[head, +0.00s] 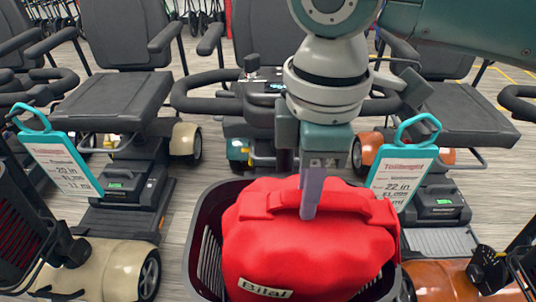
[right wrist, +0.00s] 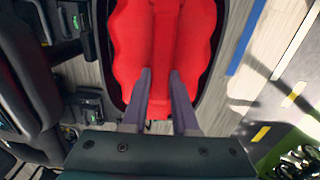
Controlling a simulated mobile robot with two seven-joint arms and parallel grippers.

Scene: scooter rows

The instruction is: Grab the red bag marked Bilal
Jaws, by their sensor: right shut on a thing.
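The red bag (head: 300,245) with a label reading "Bilal" (head: 265,288) sits in a dark scooter basket (head: 208,250). A strap handle (head: 345,201) runs across its top. My right gripper (head: 310,200) comes down from above and is shut on the handle. In the right wrist view the two fingers (right wrist: 159,105) stand on either side of the strap of the red bag (right wrist: 130,50). The bag's underside is hidden by the basket. My left gripper is not in view.
Mobility scooters stand close on both sides, with a cream one (head: 118,262) at left and an orange one (head: 450,270) at right. Price tags (head: 65,160) with teal hooks hang at left and right (head: 402,172). Seats and handlebars crowd the area behind. Bare wood floor (head: 180,205) shows between scooters.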

